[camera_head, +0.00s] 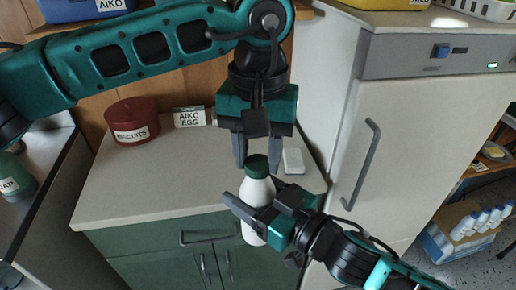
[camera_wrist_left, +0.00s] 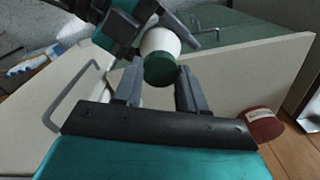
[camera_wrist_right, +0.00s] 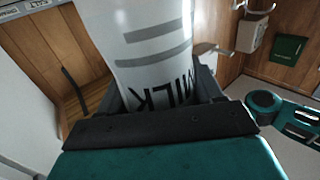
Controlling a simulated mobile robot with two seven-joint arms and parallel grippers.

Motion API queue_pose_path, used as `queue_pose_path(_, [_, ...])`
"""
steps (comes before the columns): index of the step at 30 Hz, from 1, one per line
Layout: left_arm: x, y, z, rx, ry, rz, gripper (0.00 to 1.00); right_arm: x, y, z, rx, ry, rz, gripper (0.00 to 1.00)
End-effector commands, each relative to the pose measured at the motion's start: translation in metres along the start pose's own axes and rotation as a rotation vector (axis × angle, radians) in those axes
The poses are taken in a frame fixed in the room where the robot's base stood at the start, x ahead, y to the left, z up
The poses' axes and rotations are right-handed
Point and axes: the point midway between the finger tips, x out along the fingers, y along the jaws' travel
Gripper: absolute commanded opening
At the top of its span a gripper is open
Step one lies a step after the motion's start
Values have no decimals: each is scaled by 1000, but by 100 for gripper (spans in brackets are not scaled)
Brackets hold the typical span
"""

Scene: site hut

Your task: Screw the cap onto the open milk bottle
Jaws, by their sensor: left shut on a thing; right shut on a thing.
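The white milk bottle (camera_head: 257,191) is held upright above the counter's front edge. My right gripper (camera_head: 250,188) is shut around its body; the right wrist view shows the bottle (camera_wrist_right: 150,60) close up with its "MILK" lettering. The dark green cap (camera_head: 258,166) sits at the top of the bottle, in line with it. My left gripper (camera_head: 257,160) comes down from above and is shut on the cap, with a finger on each side. The cap also shows in the left wrist view (camera_wrist_left: 160,69). I cannot tell whether its thread is engaged.
The pale counter (camera_head: 160,185) holds a red biscuits tin (camera_head: 132,121), an "AIKO EGG" label card (camera_head: 189,117) and a small white block (camera_head: 293,160). A white fridge (camera_head: 410,150) stands to the right. A crate of bottles (camera_head: 465,232) is on the floor at far right.

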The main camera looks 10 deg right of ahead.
Motion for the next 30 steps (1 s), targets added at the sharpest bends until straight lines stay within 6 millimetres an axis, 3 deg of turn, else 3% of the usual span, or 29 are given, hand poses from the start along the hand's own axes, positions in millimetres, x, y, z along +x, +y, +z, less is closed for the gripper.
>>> queue_pose_path(15, [0,1,0,760,2,-1,13,0,0,-1,0,2,0,0])
queue_pose_path(27, [0,1,0,835,2,-1,13,0,0,0,0,1,0,0])
queue_pose_path(28, [-1,1,0,834,2,-1,41,0,0,0,0,1,0,0])
queue_pose_path(30, [0,1,0,834,2,-1,48,0,0,0,0,1,0,0])
